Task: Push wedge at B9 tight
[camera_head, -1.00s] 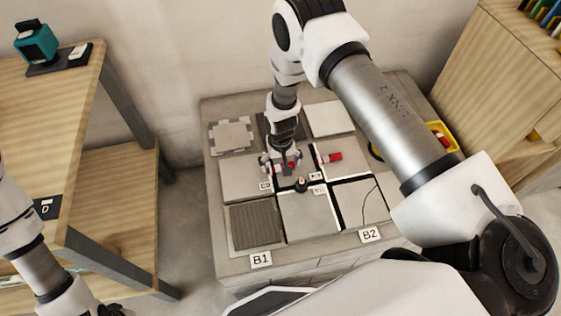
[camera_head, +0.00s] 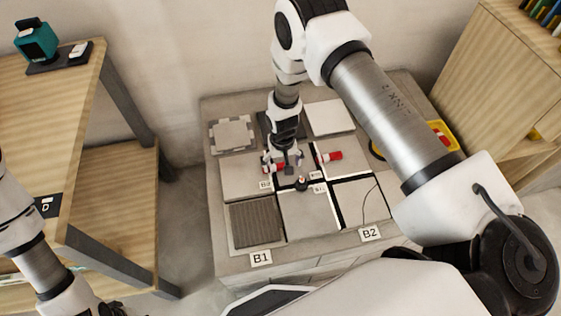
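A raised bed of square tiles (camera_head: 308,212) lies in front of me. A red wedge (camera_head: 331,157) lies at a tile joint right of centre. Another red wedge (camera_head: 273,168) shows just left of my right gripper and is partly covered by it. A small black and red piece (camera_head: 301,184) stands at the joint in front of the gripper. My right gripper (camera_head: 287,170) points down low over the middle joints; its fingertips are too small to judge. The small white tags are unreadable, so I cannot tell which is B9. My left gripper (camera_head: 98,309) is cut off at the bottom left.
A wooden table (camera_head: 50,110) with a teal device (camera_head: 36,40) stands at the left. Larger signs B1 (camera_head: 260,258) and B2 (camera_head: 370,234) mark the front edge.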

